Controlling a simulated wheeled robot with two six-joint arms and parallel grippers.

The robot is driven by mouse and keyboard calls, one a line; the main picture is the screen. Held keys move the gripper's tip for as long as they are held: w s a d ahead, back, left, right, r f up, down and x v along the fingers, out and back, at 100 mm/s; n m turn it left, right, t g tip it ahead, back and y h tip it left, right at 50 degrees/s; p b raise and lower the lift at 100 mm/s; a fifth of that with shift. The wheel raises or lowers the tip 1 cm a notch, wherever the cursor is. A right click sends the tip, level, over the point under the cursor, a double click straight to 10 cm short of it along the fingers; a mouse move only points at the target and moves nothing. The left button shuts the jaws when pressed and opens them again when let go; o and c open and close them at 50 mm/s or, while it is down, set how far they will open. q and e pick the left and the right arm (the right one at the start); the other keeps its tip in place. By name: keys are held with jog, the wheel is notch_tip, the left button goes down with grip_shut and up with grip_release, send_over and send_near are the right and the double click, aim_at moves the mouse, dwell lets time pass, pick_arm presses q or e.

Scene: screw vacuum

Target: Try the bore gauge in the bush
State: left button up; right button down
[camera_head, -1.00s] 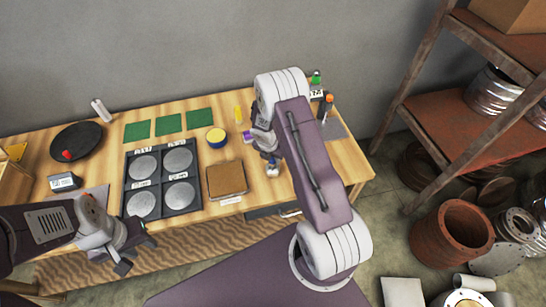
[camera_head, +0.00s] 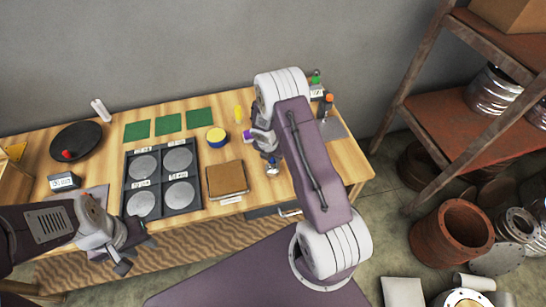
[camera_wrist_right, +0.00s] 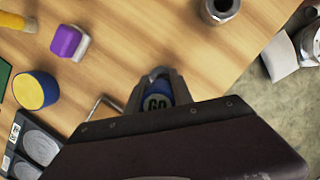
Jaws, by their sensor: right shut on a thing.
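The bore gauge has a blue body marked "GO" (camera_wrist_right: 157,103), clamped between the fingers of my right gripper (camera_wrist_right: 160,88). In the head view the gauge's shiny end (camera_head: 272,170) shows just below my right gripper (camera_head: 268,157), beside the brown pad. The bush looks to be the metal cylinder with an open bore (camera_wrist_right: 220,8), standing on the wood at the top of the wrist view, apart from the gauge. My right arm appears to hide it in the head view. My left gripper (camera_head: 132,256) is empty, with its fingers apart, over the bench's front edge.
A purple-topped block (camera_wrist_right: 67,42) and a yellow-and-blue round (camera_wrist_right: 36,90) stand left of the gauge. A black tray with grey discs (camera_head: 161,213) and a brown pad (camera_head: 227,181) lie on the bench. A rusty shelf (camera_head: 455,130) stands at the right.

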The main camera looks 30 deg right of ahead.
jog(key=shift+w+r+p, duration=0.1)
jog(key=shift+w+p, duration=0.05)
jog(key=shift+p, duration=0.4)
dwell(0.6)
dwell(0.4)
dwell(1.0)
jog(key=shift+d, duration=0.1)
dwell(0.9)
dwell(1.0)
dwell(1.6)
jog(key=shift+r+p, duration=3.45)
jog(key=shift+p, duration=0.25)
